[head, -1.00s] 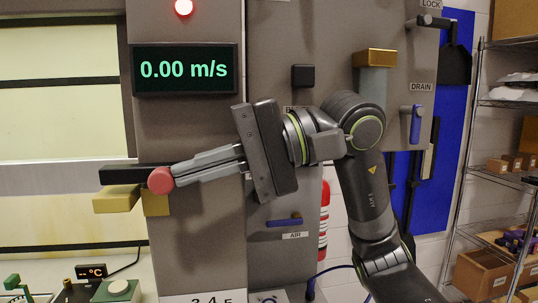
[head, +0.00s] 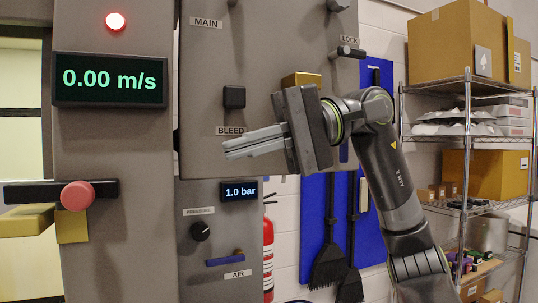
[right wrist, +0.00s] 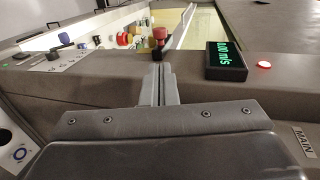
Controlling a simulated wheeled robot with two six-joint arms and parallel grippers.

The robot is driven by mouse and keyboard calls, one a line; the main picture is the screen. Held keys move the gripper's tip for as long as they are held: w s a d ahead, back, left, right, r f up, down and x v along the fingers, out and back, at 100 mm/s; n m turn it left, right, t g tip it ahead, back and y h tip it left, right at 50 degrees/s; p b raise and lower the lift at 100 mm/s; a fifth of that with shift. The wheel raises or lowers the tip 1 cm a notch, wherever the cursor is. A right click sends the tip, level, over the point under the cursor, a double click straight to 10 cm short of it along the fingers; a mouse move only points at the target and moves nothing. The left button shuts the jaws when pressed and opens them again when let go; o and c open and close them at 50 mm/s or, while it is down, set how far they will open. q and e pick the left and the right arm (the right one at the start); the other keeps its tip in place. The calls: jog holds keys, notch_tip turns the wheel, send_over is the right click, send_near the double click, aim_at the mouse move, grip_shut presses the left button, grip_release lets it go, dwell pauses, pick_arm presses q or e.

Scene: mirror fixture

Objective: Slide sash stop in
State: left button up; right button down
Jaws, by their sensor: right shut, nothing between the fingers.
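The sash stop shows in the head view as a red round knob (head: 77,195) on a dark horizontal bar (head: 22,193), on the grey post at the left. A yellow block (head: 72,227) sits just below the bar. In the right wrist view the red knob (right wrist: 160,36) stands beyond the fingertips. My right gripper (head: 226,150) is shut and empty, apart from the knob, to its right and higher in the head view. Its shut fingers (right wrist: 158,72) also point toward the knob in the right wrist view. My left gripper is in neither view.
A speed display (head: 111,79) reading 0.00 m/s and a lit red lamp (head: 115,20) are on the post above the stop. Shelves with boxes (head: 467,50) stand at the right.

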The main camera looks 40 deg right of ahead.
jog(key=shift+v, duration=1.4)
